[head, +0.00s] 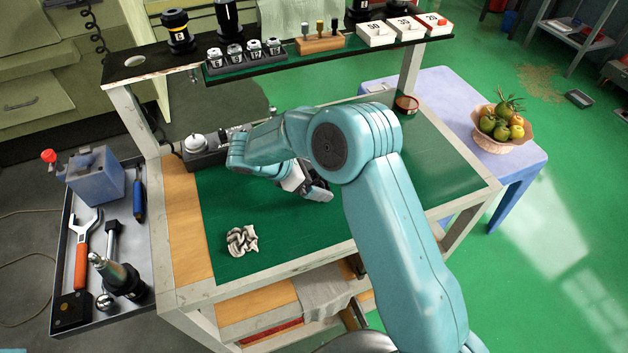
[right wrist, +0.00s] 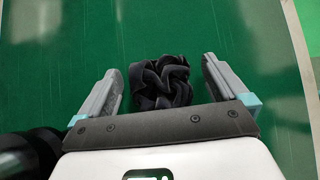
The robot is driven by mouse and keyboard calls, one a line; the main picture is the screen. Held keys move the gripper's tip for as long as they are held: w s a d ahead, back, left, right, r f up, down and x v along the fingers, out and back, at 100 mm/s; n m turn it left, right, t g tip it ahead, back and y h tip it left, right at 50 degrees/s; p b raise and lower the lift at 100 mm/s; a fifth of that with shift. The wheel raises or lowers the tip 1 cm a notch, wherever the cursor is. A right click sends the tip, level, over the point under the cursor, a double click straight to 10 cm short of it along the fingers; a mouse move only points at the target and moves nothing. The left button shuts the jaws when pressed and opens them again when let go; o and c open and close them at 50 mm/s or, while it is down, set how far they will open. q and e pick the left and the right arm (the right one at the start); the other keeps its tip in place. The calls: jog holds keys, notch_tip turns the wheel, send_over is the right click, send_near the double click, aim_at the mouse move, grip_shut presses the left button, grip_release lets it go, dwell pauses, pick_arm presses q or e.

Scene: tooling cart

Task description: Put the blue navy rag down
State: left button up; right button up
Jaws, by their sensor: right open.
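The navy rag (right wrist: 160,84) is a dark, crumpled, knotted bundle. In the right wrist view it lies on the green work surface (right wrist: 70,40), between the fingers of my right gripper (right wrist: 163,78). The fingers are open, with a gap on each side of the rag. In the head view my right gripper (head: 316,190) is low over the green mat near the middle of the cart top. There my own arm hides most of the gripper, and the navy rag does not show. My left gripper is not in view.
A beige crumpled rag (head: 241,240) lies on the mat's front left. A red-rimmed round tin (head: 406,105) stands at the back right. A shelf (head: 290,62) with bottles, cards and tool holders spans the back. A tool tray (head: 62,290) hangs at left. The mat's right side is clear.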

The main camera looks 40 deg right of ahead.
jog(key=c, duration=1)
jog(key=shift+c, duration=0.5)
